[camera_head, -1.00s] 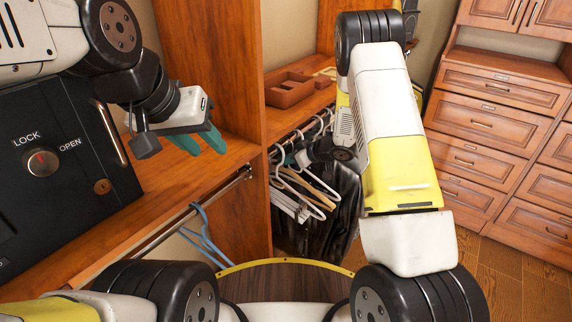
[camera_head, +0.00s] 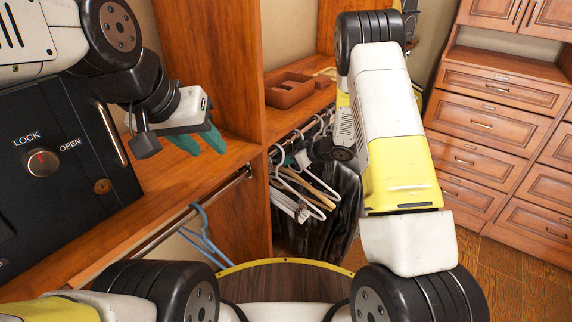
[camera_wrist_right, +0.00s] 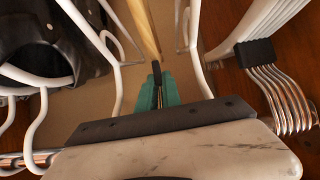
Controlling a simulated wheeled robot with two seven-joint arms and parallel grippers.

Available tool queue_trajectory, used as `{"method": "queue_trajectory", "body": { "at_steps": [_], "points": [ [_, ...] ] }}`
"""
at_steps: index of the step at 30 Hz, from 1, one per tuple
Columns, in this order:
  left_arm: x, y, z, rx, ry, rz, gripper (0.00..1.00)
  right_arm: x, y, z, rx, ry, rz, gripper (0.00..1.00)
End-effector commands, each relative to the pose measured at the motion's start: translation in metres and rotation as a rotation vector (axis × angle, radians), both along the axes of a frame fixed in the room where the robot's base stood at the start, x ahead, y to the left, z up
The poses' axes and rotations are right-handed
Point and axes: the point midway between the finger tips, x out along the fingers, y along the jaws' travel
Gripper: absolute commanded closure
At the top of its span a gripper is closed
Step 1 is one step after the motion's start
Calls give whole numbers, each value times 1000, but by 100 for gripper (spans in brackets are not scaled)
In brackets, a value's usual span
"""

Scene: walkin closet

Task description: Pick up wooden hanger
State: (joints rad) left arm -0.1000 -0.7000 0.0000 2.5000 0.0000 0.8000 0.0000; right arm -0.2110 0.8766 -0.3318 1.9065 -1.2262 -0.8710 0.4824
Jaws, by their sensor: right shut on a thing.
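The wooden hanger (camera_head: 318,187) is light tan and hangs among white hangers on the rod below the shelf. In the right wrist view the wooden hanger (camera_wrist_right: 143,30) runs from the top edge down to my right gripper (camera_wrist_right: 158,90). Its green fingers are closed around the dark end of the hanger near its hook. In the head view my right gripper (camera_head: 290,160) is mostly hidden by the hangers and my own arm. My left gripper (camera_head: 203,141) is above the left shelf, empty, with its two green fingers apart.
White hangers (camera_head: 290,203) and dark clothes (camera_head: 335,220) crowd the right gripper. A blue hanger (camera_head: 205,237) hangs on the left rod. A black safe (camera_head: 70,165) stands at left. A wooden tray (camera_head: 290,90) lies on the shelf. Drawers (camera_head: 490,105) stand at right.

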Motion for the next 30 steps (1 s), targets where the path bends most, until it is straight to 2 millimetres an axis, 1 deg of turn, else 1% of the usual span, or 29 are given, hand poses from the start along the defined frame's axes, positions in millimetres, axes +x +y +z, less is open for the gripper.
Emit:
{"method": "queue_trajectory", "body": {
  "at_steps": [7,11,14,19,21,26,30],
  "points": [
    [0,0,0,0,0,0,64,0,0,1,1,-1,0,100],
    [0,0,0,0,0,0,64,1,0,6,2,-3,0,100],
    [0,0,0,0,0,0,64,1,0,15,2,-3,0,100],
    [0,0,0,0,0,0,64,1,0,40,2,-5,-1,100],
    [0,0,0,0,0,0,64,-9,-14,35,1,2,-5,100],
    [0,0,0,0,0,0,64,-31,-45,35,2,2,-7,100],
    [0,0,0,0,0,0,64,-55,-78,36,2,1,-6,100]
  ]
}}
